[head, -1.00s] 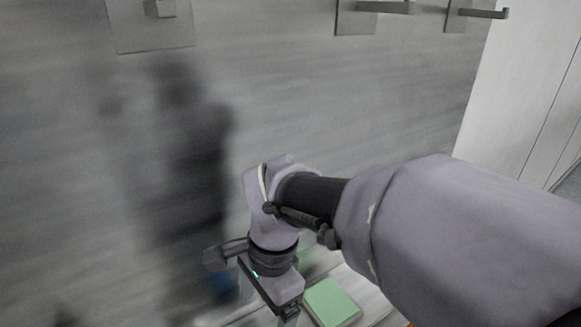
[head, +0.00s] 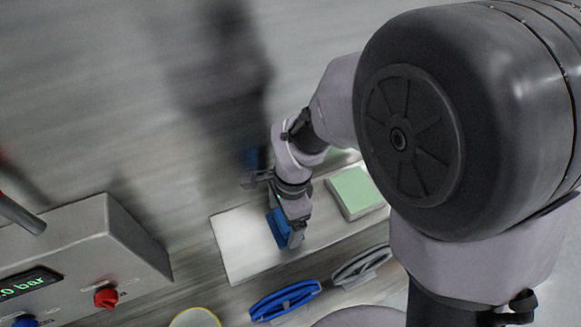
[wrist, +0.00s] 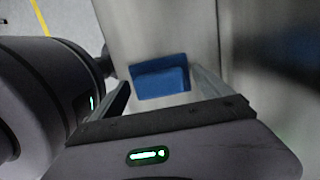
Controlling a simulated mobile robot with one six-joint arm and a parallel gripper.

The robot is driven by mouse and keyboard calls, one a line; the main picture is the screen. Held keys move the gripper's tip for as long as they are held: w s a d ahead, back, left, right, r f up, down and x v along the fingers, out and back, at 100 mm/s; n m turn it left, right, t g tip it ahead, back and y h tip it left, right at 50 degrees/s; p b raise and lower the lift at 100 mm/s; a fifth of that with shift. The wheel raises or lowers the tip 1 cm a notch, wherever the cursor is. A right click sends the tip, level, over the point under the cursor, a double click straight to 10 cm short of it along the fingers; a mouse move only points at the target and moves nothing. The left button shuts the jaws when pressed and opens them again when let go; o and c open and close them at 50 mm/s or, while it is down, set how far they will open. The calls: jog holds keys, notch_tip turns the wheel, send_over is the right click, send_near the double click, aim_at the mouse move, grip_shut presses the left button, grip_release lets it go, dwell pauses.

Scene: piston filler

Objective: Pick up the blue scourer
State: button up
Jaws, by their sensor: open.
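The blue scourer (head: 275,229) lies on a white board (head: 240,247) in the head view, partly hidden by my gripper. My gripper (head: 294,240) points down over the scourer's right side. In the wrist view the scourer (wrist: 160,78) is a blue rectangular block seen between the two fingers of my gripper (wrist: 162,90). The fingers are apart, one to each side of it, and look open. I cannot tell how far above the scourer the fingertips are.
A green block (head: 355,189) lies to the right of the scourer. A blue oval item (head: 285,301) and a grey one (head: 362,266) stand in front. A grey machine box (head: 90,245) with a display and red knob (head: 106,297) is at left.

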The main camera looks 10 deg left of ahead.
aim_at(283, 222)
jog(key=c, duration=1.5)
jog(key=shift+o, duration=0.2)
jog(key=shift+r, duration=0.4)
jog(key=r, duration=0.2)
jog(key=shift+s+d+r, duration=0.15)
jog(key=shift+s+r, duration=0.2)
jog(key=shift+r, duration=0.05)
jog(key=s+d+b, duration=0.2)
jog(key=s, duration=0.5)
jog(key=s+d+r+b, duration=0.1)
jog(key=s+d+b, duration=0.2)
jog(key=s, duration=0.4)
jog(key=shift+d+r, duration=0.15)
jog(key=shift+d, duration=0.15)
jog(key=shift+s, duration=0.1)
